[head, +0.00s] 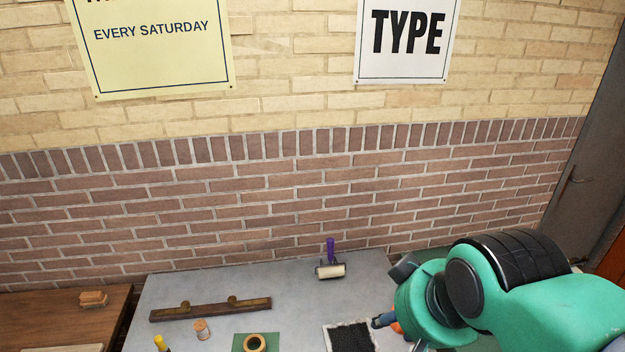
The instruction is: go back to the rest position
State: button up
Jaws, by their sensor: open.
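My gripper (392,296) is at the lower right, at the end of my green and black arm. One dark finger points up and left, and another lies lower near a black pad with a white border (350,339). The fingers are apart. A small orange thing (397,328) shows beside the lower finger, mostly hidden by my arm. I cannot tell whether the gripper touches it.
A grey table (290,285) stands against the brick wall. On it are a roller with a purple handle (330,269), a dark wooden bar with knobs (210,310), a small wooden spool (202,329) and a tape ring (255,343). A brown table (60,317) with a brush (93,299) is left.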

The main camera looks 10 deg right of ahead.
notch_tip(320, 180, down, 6)
jog(key=b, duration=0.5)
jog(key=shift+f+b, duration=0.2)
jog(key=shift+b, duration=0.15)
